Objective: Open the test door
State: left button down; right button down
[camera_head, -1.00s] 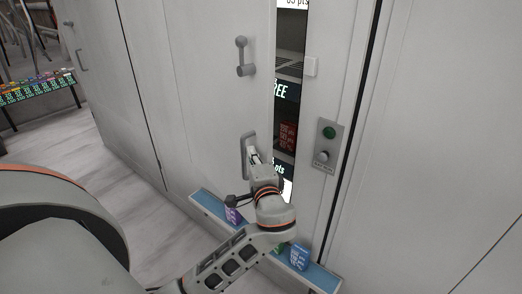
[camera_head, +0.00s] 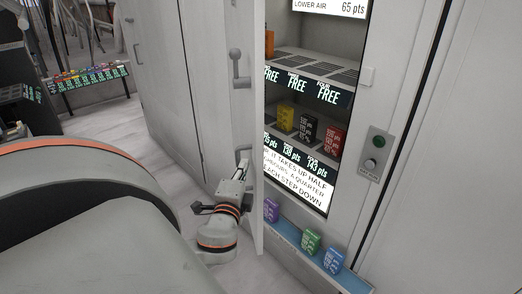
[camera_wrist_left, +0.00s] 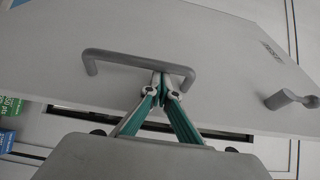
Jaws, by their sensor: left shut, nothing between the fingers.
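The light grey test door (camera_head: 259,195) stands ajar, swung out so that I see it nearly edge-on in the head view. Its face fills much of the left wrist view (camera_wrist_left: 215,40). A grey bar handle (camera_wrist_left: 140,57) is fixed to the face. My left gripper (camera_head: 242,168) is at this handle; its green-sided fingers (camera_wrist_left: 161,80) are shut with nothing between them, the tips close against the bar. I cannot tell whether they touch it. A lever latch (camera_head: 238,68) sits higher on the door. My right gripper is not in view.
Behind the door, a lit cabinet has shelves (camera_head: 313,68) with small boxes and price signs. A blue ledge (camera_head: 300,247) with several small boxes runs below. A low display table (camera_head: 88,78) stands far left.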

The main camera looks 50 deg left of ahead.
pick_arm(q)
jog(key=s+a, duration=0.8)
jog(key=s, duration=0.2)
jog(key=shift+a+b, duration=0.15)
jog(key=shift+b, duration=0.2)
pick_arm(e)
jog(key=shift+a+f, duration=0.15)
